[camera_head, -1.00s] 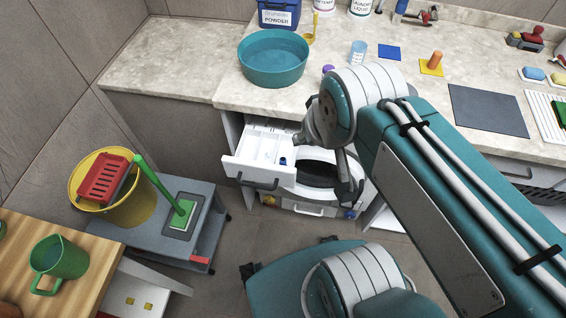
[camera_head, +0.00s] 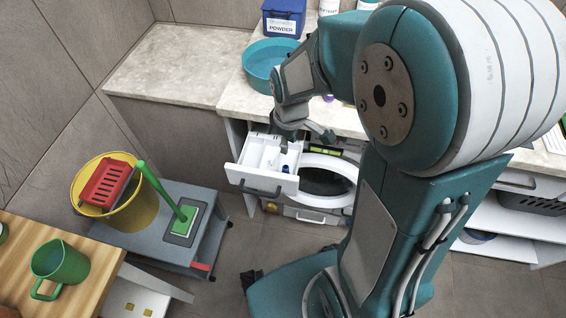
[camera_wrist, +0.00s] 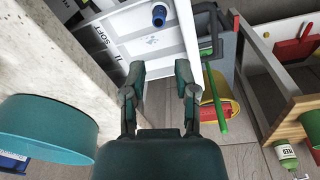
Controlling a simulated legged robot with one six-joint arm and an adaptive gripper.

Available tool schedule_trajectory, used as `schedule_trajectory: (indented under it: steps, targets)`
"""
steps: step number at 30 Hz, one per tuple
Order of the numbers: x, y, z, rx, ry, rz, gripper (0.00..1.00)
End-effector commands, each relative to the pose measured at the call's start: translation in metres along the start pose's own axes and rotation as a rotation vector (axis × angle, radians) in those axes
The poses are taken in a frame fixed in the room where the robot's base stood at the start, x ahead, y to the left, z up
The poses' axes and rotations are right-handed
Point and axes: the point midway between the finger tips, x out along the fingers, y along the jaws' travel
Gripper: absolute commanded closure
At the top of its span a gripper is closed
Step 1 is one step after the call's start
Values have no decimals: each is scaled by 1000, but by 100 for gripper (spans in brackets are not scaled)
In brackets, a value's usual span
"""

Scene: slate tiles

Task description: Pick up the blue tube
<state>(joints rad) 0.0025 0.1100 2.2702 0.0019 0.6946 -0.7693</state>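The blue tube (camera_wrist: 159,14) shows in the wrist view near the top edge, inside the white drawer (camera_wrist: 160,50). In the head view a small blue piece of it (camera_head: 285,169) shows in the pulled-out drawer (camera_head: 255,177) of the washing machine. My gripper (camera_wrist: 157,82) is open, with nothing between its fingers, and points toward the drawer. In the head view my gripper (camera_head: 306,134) hangs above the drawer's back right part and hides some of it. The tube is apart from the fingers.
A teal basin (camera_head: 258,66) stands on the counter (camera_head: 170,64) behind the gripper; it fills the wrist view's lower left (camera_wrist: 45,130). The washer's round door (camera_head: 330,182) lies right of the drawer. A grey cart (camera_head: 160,238) holds a yellow bucket (camera_head: 125,212) and a green-handled tool (camera_head: 160,185).

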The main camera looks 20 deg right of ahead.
Motion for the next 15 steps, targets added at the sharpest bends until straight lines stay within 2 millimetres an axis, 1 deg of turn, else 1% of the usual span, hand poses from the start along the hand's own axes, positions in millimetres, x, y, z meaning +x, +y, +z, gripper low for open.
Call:
schedule_trajectory:
  steps: [1,3,10,15]
  targets:
    - [15,2,-2,-36,-18,-19,62]
    - [29,4,-4,-78,-34,-36,62]
    - [51,5,-5,-129,-49,-54,62]
    - [79,3,-3,-127,-50,-55,62]
